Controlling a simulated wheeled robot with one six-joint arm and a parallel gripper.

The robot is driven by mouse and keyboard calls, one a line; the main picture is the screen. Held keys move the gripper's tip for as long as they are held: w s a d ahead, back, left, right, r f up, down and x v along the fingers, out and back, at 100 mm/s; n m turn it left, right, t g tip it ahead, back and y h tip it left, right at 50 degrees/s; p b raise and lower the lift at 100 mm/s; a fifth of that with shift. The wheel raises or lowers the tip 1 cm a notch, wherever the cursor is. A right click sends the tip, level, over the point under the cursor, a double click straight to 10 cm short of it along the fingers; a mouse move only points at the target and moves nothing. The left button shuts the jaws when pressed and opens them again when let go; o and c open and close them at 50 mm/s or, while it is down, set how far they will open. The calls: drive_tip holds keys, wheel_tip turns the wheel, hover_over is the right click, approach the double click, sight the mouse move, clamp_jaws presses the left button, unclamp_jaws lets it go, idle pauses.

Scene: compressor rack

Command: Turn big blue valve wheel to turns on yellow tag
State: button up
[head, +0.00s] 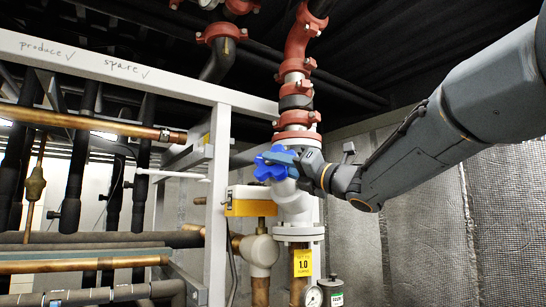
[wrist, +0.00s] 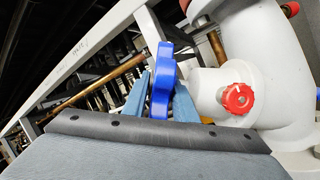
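The big blue valve wheel (head: 271,166) is lobed and sits on the white valve body (head: 293,205) at the middle of the head view. In the wrist view the blue wheel (wrist: 163,75) is seen edge-on between my two blue-grey fingers. My gripper (head: 284,158) reaches it from the right.
A small red knob (wrist: 237,98) is on the white pipe right of the wheel. A yellow box (head: 249,201) is left of the valve. A pressure gauge (head: 313,297) is below. The grey rack post (head: 217,205) and copper pipes (head: 85,122) stand to the left.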

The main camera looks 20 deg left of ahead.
drive_tip(key=shift+w+a, duration=0.15)
drive_tip(key=shift+a, duration=0.2)
clamp_jaws()
drive_tip(key=shift+r+g+p, duration=0.15)
drive_tip(key=shift+g+p, duration=0.3)
drive_tip(key=shift+g, duration=0.05)
drive_tip(key=shift+r+n+g+h+p, duration=0.15)
drive_tip(key=shift+n+g+h+p, duration=0.35)
drive_tip(key=shift+n+g+p, duration=0.45)
drive_tip(key=n+g+h+p, duration=0.1)
drive_tip(key=g+h+p, duration=0.1)
drive_tip(key=g+p, duration=0.2)
drive_tip(key=shift+n+p, duration=0.3)
drive_tip(key=shift+n, duration=0.05)
drive_tip(key=shift+f+n+g+h+p, duration=0.2)
drive_tip(key=shift+n+g+h+p, duration=0.3)
drive_tip(key=shift+g+h, duration=0.45)
drive_tip(key=shift+n+g+h, duration=0.4)
drive_tip(key=shift+g+h, duration=0.4)
drive_tip(key=shift+h, duration=0.05)
